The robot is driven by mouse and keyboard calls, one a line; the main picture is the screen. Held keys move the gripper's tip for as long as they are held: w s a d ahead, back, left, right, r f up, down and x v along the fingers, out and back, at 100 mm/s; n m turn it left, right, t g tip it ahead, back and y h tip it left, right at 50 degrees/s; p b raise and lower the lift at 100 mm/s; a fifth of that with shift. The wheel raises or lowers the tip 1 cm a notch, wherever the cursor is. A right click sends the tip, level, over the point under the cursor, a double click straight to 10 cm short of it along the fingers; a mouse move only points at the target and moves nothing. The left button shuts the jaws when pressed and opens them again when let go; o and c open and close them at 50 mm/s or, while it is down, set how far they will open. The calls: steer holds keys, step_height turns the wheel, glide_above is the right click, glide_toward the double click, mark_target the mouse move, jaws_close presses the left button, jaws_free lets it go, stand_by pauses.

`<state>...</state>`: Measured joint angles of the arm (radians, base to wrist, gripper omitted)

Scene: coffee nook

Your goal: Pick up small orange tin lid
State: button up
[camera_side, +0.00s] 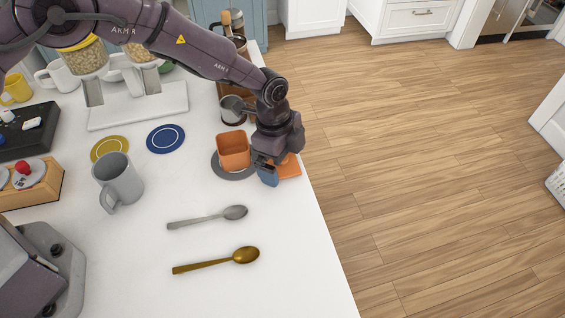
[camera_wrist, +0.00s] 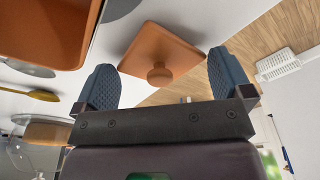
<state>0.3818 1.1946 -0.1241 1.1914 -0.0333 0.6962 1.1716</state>
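The small orange tin lid (camera_side: 290,166) is square and lies on the white counter near its right edge. In the wrist view the lid (camera_wrist: 155,47) shows a round knob. My gripper (camera_side: 270,170) is low at the lid, which it partly hides in the side view. In the wrist view my gripper (camera_wrist: 162,80) is open, with a blue finger on each side of the knob and nothing held. The square orange tin (camera_side: 233,149) stands open on a grey coaster, left of the gripper; it also fills the upper left of the wrist view (camera_wrist: 45,32).
A glass and metal coffee press (camera_side: 232,108) stands just behind the tin. A grey mug (camera_side: 120,180), a silver spoon (camera_side: 208,217) and a gold spoon (camera_side: 217,260) lie to the left and front. The counter edge drops off right beside the lid.

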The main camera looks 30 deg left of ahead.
steer(key=c, duration=0.3)
steer(key=shift+c, duration=0.2)
steer(key=shift+r, duration=0.15)
steer(key=shift+r, duration=0.65)
steer(key=s+a+r, duration=0.7)
steer(key=s+r, duration=0.4)
steer(key=s, duration=0.1)
steer(key=w+a, duration=0.3)
steer(key=w, duration=0.6)
steer(key=shift+s+d+f, duration=0.1)
steer(key=shift+f, duration=1.45)
steer(key=shift+d+f, duration=0.1)
steer(key=shift+f, duration=1.45)
